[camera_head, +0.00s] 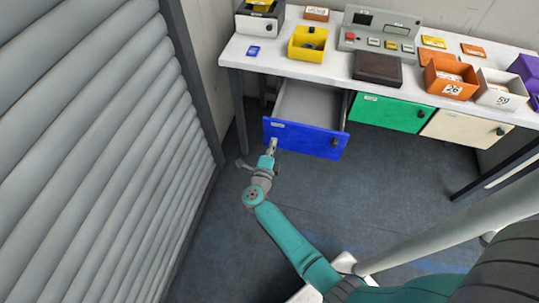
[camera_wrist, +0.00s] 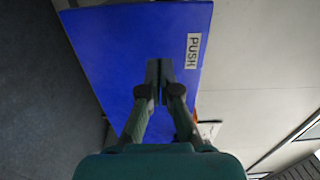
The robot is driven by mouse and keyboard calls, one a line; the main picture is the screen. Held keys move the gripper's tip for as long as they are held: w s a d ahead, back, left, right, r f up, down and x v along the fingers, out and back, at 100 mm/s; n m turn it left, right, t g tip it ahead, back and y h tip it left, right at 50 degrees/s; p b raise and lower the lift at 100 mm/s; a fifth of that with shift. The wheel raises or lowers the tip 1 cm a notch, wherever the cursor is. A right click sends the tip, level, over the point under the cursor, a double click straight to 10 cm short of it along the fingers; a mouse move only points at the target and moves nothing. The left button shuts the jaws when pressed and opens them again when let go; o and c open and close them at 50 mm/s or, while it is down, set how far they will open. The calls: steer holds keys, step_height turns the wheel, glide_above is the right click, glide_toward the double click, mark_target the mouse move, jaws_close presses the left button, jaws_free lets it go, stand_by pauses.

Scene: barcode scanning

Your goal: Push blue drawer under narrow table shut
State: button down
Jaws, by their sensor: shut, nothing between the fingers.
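The blue drawer (camera_head: 308,140) under the narrow white table (camera_head: 237,58) stands pulled out, its grey inside showing from above. Its blue front has a dark knob at the right and a small label at the left. In the wrist view the blue front (camera_wrist: 110,50) fills the middle, with a white label reading PUSH at its upper right. My gripper (camera_head: 272,146) is at the left part of the drawer front, below the label. Its fingers (camera_wrist: 158,68) are shut and empty, pointing at the blue face. I cannot tell whether they touch it.
A green drawer (camera_head: 388,112) and a cream drawer (camera_head: 465,131) sit shut to the right. On the table are a yellow bin (camera_head: 296,52), a grey control panel (camera_head: 378,42) and an orange bin (camera_head: 450,88). A grey shutter wall (camera_head: 90,130) stands at the left. The dark floor ahead is clear.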

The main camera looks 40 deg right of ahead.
mark_target(277, 131)
steer(key=shift+x, duration=1.65)
steer(key=shift+w, duration=0.1)
